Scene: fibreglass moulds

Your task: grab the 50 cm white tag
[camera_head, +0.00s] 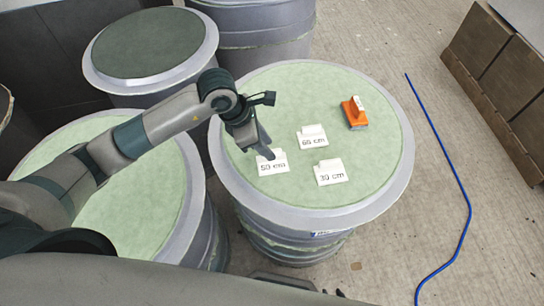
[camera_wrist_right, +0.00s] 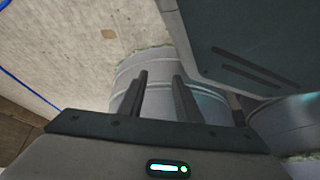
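The white 50 cm tag (camera_head: 272,167) lies on the pale green top of the middle round mould (camera_head: 375,190), near its left front. My left gripper (camera_head: 267,153) reaches down from the left with its fingertips at the upper edge of this tag. The fingers overlap in this view, so I cannot tell whether they are apart or closed on the tag. A white 60 cm tag (camera_head: 312,139) and a white 30 cm tag (camera_head: 331,175) lie to its right. My right gripper (camera_wrist_right: 160,78) is open and empty in the right wrist view, pointing at the side of a grey mould (camera_wrist_right: 153,65).
Other round moulds stand at the left (camera_head: 145,200) and back left (camera_head: 150,45). A blue hose (camera_head: 440,150) lies on the concrete floor. Brown boxes (camera_head: 495,75) stand at the right.

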